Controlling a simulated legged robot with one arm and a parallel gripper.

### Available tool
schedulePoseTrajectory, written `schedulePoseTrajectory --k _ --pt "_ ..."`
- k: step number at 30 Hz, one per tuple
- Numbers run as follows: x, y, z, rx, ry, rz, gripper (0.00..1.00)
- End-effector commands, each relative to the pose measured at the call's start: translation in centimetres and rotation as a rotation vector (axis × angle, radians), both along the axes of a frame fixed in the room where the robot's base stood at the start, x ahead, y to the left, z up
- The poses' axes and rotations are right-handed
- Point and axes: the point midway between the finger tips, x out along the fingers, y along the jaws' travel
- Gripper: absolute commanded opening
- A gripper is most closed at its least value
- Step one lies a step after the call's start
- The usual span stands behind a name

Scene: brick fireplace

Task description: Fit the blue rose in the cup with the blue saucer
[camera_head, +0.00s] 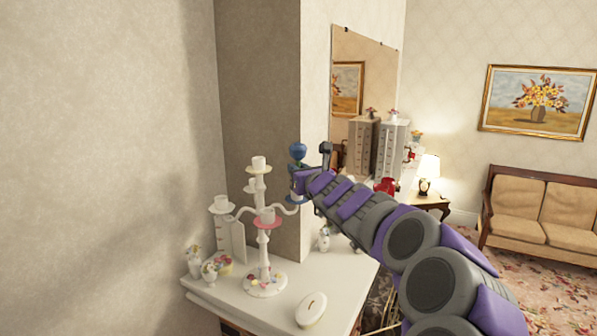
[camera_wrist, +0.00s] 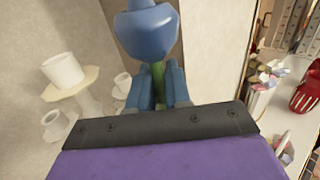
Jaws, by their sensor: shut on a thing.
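The blue rose (camera_head: 297,150) is upright in my gripper (camera_head: 298,178), which is shut on its green stem. In the wrist view the rose (camera_wrist: 147,30) fills the top middle, above the fingers of my gripper (camera_wrist: 158,90). A white candelabra (camera_head: 264,245) with several cups stands on the mantel. A blue edge (camera_head: 294,199), seemingly the blue saucer, shows at its right arm, just below my gripper. The cup there is hidden behind my gripper, so I cannot tell whether the stem is in it.
The white mantel (camera_head: 340,275) holds figurines (camera_head: 209,269) at left and a lidded white dish (camera_head: 311,310) at front. A wall corner (camera_head: 318,130) is close behind my gripper. A red basket (camera_head: 385,186) and a lamp (camera_head: 428,172) are farther right.

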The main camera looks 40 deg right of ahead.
Motion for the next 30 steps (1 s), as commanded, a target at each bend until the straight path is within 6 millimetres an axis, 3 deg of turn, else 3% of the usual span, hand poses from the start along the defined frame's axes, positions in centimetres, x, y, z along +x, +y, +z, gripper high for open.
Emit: schedulePoseTrajectory --k 30 --pt "0.0 -0.1 -2.2 0.000 -0.002 -0.001 0.00"
